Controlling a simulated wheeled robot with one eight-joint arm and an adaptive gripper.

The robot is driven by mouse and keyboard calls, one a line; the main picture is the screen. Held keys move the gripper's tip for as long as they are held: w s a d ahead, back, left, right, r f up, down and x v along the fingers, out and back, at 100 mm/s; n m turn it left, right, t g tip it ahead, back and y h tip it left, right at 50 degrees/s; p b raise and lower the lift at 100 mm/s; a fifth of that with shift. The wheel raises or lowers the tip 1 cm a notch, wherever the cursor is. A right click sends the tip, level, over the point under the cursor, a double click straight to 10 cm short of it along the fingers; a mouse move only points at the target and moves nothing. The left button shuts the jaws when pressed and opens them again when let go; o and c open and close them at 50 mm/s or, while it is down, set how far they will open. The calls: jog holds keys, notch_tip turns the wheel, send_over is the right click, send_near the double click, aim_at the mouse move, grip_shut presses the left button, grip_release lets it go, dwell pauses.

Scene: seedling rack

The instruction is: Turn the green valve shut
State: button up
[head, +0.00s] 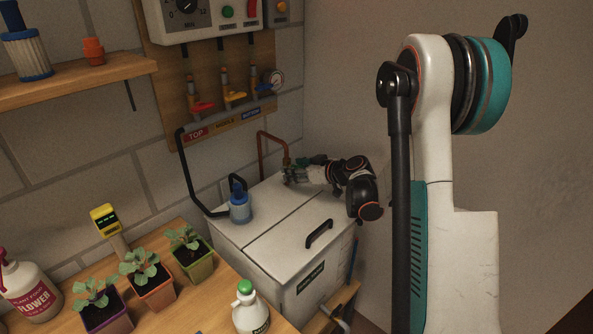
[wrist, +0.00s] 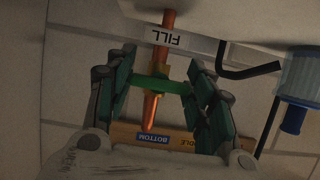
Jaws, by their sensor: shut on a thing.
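The green valve (wrist: 160,86) shows in the wrist view as a green bar handle on a brass body, set on a copper pipe (wrist: 151,111). The bar lies across the pipe, roughly square to it. My gripper (wrist: 160,72) has its green-padded fingers on both sides of the handle and is shut on it. In the head view my gripper (head: 292,172) is at the back of the white tank's lid, by the lower end of the copper pipe (head: 274,138). The valve itself is too small and covered there to make out.
Red, yellow and blue taps (head: 235,97) are on the wall board. Potted seedlings (head: 152,282) and a white jug (head: 249,311) stand on the bench. A FILL label (wrist: 166,39) is beside the pipe.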

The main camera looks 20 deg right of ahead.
jog(key=o, duration=1.1)
jog(key=v, duration=1.2)
